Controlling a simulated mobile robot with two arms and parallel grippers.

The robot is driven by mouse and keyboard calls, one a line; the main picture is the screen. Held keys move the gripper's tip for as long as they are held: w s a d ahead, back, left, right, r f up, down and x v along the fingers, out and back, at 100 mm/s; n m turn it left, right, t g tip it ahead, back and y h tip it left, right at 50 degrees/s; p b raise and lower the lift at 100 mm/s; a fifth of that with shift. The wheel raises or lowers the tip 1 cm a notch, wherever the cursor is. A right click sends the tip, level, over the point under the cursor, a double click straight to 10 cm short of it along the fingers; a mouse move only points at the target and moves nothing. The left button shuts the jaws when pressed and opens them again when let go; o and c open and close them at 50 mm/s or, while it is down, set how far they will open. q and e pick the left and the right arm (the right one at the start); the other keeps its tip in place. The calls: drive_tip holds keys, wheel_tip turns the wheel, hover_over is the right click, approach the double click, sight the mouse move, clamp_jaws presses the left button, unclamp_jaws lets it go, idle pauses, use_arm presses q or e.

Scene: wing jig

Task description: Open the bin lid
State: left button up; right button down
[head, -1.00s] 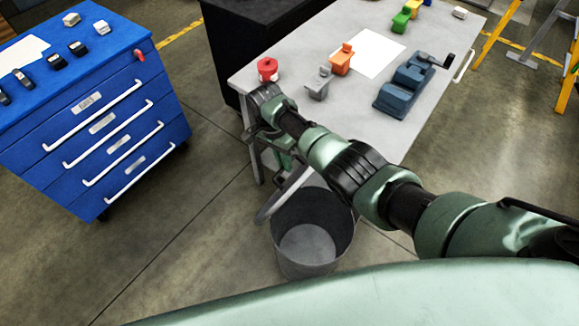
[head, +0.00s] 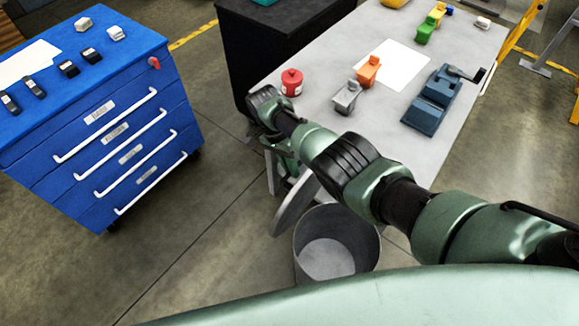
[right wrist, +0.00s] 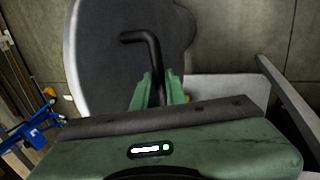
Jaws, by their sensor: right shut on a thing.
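The grey round bin (head: 338,265) stands on the floor in front of the table, its mouth uncovered and its inside looking empty. Its grey lid (head: 293,208) is raised, tilted steeply at the left side of the rim. In the right wrist view the lid (right wrist: 100,55) fills the upper left, with a bent dark handle (right wrist: 140,38) on it. My right gripper (right wrist: 158,92) is shut on that handle. In the head view my right gripper (head: 283,158) is partly hidden by its own arm, just above the lid. My left gripper is not in view.
A blue drawer cabinet (head: 130,130) stands at the left. The grey table (head: 400,150) behind the bin carries a red canister (head: 291,82), a blue vise-like block (head: 432,100) and small coloured parts. Bare floor lies between cabinet and bin.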

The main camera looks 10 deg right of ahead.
drive_tip(key=shift+s+f, duration=0.2)
drive_tip(key=c, duration=1.5)
unclamp_jaws()
drive_tip(key=shift+o, duration=0.2)
drive_tip(key=shift+w+d, duration=0.1)
drive_tip(key=shift+w, duration=0.1)
drive_tip(key=v, duration=0.7)
drive_tip(key=shift+r, duration=0.4)
drive_tip(key=shift+w, duration=0.1)
